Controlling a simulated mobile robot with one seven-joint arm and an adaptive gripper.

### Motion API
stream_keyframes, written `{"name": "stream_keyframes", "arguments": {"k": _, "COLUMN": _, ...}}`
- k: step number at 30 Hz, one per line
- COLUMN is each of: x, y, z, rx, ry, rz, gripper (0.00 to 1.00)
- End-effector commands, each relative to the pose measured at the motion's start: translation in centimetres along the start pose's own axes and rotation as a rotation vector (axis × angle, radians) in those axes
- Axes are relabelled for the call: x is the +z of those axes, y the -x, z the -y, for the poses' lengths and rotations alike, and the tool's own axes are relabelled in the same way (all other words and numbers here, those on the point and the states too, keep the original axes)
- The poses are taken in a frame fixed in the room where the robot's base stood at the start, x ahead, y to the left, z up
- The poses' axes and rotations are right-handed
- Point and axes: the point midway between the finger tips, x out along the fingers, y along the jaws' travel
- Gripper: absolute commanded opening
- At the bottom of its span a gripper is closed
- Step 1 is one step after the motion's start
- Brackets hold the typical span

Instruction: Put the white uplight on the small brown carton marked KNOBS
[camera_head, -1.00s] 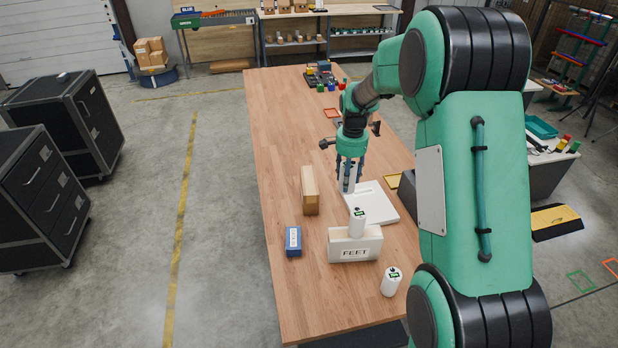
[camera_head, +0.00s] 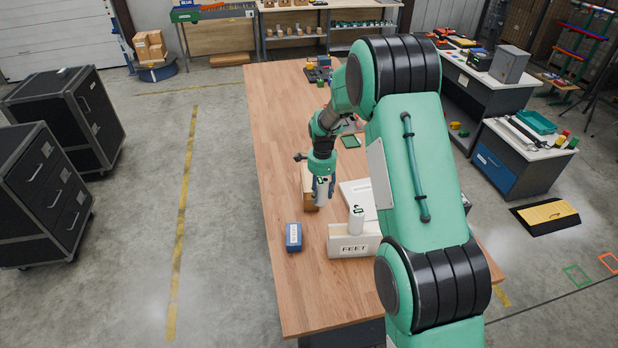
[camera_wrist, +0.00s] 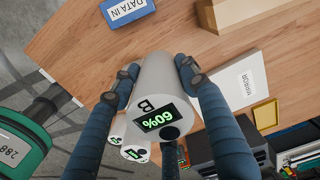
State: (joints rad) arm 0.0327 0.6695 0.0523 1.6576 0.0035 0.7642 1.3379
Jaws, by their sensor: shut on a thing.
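My gripper (camera_head: 322,190) is shut on a white uplight (camera_head: 321,197), a cylinder held above the table. In the wrist view, my gripper (camera_wrist: 150,80) grips the uplight (camera_wrist: 155,85) around its sides; its end shows "B" and a green "60%" display. A brown carton (camera_head: 306,178) stands on the table just behind and left of the gripper, partly hidden by it. It also shows at the top right of the wrist view (camera_wrist: 225,12), apart from the held uplight. No KNOBS marking is readable on it.
A white FEET carton (camera_head: 345,246) bears another white uplight (camera_head: 356,219). A blue DATA IN box (camera_head: 294,237) lies left. A flat white MIRROR box (camera_wrist: 240,82) is beside the carton. Two other uplights (camera_wrist: 134,152) show below. The table's near left part is clear.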

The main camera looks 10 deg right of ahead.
Motion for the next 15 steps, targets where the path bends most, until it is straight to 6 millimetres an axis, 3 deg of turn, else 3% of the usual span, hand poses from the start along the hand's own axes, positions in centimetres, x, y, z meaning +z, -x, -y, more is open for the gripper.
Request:
{"name": "stream_keyframes", "arguments": {"k": 5, "x": -0.05, "y": -1.23, "z": 0.11, "rx": -0.003, "ry": 0.000, "rz": -0.001, "gripper": 0.00}}
{"name": "stream_keyframes", "arguments": {"k": 15, "x": -0.05, "y": -1.37, "z": 0.09, "rx": -0.003, "ry": 0.001, "rz": -0.001, "gripper": 0.00}}
